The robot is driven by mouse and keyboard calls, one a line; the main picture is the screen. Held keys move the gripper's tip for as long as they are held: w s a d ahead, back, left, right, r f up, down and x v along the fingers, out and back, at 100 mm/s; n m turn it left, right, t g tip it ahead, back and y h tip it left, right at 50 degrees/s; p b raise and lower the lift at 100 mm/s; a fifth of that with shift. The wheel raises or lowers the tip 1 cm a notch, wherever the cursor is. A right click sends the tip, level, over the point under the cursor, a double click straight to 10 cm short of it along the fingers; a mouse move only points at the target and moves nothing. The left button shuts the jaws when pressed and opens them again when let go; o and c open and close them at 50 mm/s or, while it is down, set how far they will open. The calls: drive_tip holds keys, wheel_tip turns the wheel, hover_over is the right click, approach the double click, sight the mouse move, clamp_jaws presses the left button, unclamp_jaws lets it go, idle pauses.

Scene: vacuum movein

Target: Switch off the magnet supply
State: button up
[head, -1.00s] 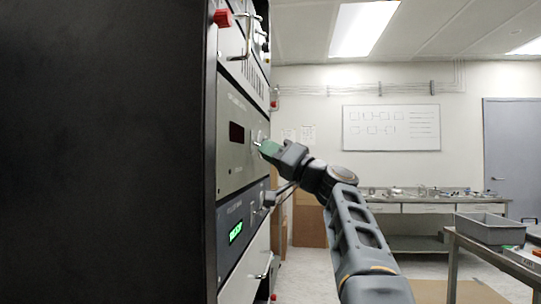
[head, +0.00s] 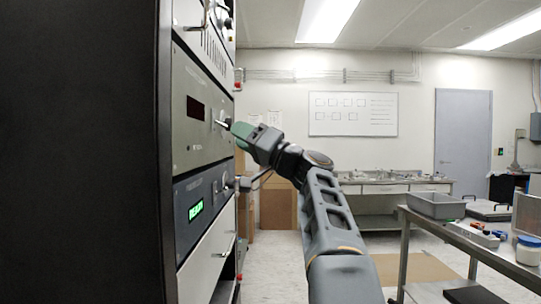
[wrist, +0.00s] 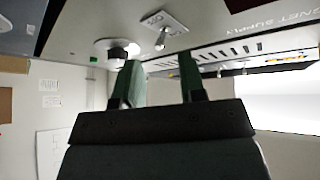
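The magnet supply (head: 200,146) is a grey rack panel with a dark display window, seen at a steep angle in the head view. In the wrist view its face (wrist: 210,22) carries the printed words "...NET SUPPLY". A small metal toggle switch (wrist: 161,40) on a pale labelled plate sticks out of it, with a dark round knob (wrist: 118,48) beside it. The lever's on or off position cannot be told. My gripper (wrist: 161,82) has its green fingers apart with nothing between them, pointing at the panel near the toggle and knob. In the head view my gripper (head: 236,130) partly covers the controls.
Below is a blue-grey unit (head: 204,200) with a lit green display. Metal handles stick out of the rack above and below. A bench (head: 385,188) stands at the back. A cart with a grey bin (head: 436,207) is at the right. Floor between is open.

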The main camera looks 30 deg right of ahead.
drive_tip(key=b+v, duration=0.1)
drive_tip(key=v, duration=0.9)
drive_tip(key=shift+s+b, duration=0.15)
drive_tip(key=shift+b, duration=0.25)
drive_tip(key=shift+d, duration=0.1)
